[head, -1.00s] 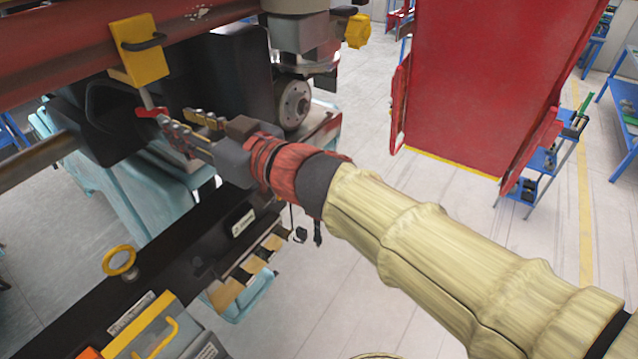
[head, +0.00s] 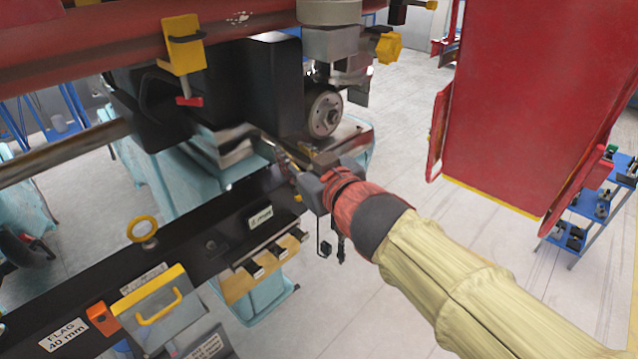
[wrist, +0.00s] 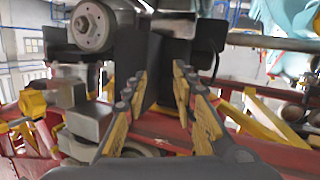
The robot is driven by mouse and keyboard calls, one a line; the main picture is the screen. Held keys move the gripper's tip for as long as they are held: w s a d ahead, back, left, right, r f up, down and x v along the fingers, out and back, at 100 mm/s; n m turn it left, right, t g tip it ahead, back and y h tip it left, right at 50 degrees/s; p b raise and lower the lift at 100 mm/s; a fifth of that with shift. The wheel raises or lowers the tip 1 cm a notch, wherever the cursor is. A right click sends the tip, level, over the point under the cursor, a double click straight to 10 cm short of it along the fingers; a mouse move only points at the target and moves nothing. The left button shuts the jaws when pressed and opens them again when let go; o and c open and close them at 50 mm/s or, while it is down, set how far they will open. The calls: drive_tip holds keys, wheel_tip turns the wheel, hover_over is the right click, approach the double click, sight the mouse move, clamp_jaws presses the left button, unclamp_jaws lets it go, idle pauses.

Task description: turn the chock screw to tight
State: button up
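The chock is a yellow bracket (head: 182,58) clamped on the dark red beam in the head view. Its screw hangs below it and ends in a small red handle (head: 190,101). I cannot tell from the picture how tight the screw is. My gripper (head: 272,146) is to the right of the red handle and lower in the picture, apart from it. In the wrist view its two yellow-padded fingers (wrist: 157,88) stand apart with nothing held between them. Yellow parts show right of the fingers there, but I cannot tell whether they are the chock.
The red beam (head: 110,45) runs across the top left. A grey wheel (head: 324,114) and a yellow knob (head: 388,47) are behind my gripper. A black bar (head: 90,270) with a yellow ring (head: 142,229) lies below. A red panel (head: 545,100) stands at right, with clear floor between.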

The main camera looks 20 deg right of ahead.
drive_tip(key=s+d+f+g+h+b, duration=0.1)
drive_tip(key=d+f+h, duration=0.1)
drive_tip(key=f, duration=0.3)
drive_tip(key=shift+s+d+m+b, duration=0.3)
drive_tip(key=shift+d+m+b, duration=0.1)
drive_tip(key=shift+d, duration=0.15)
drive_tip(key=shift+r, duration=0.1)
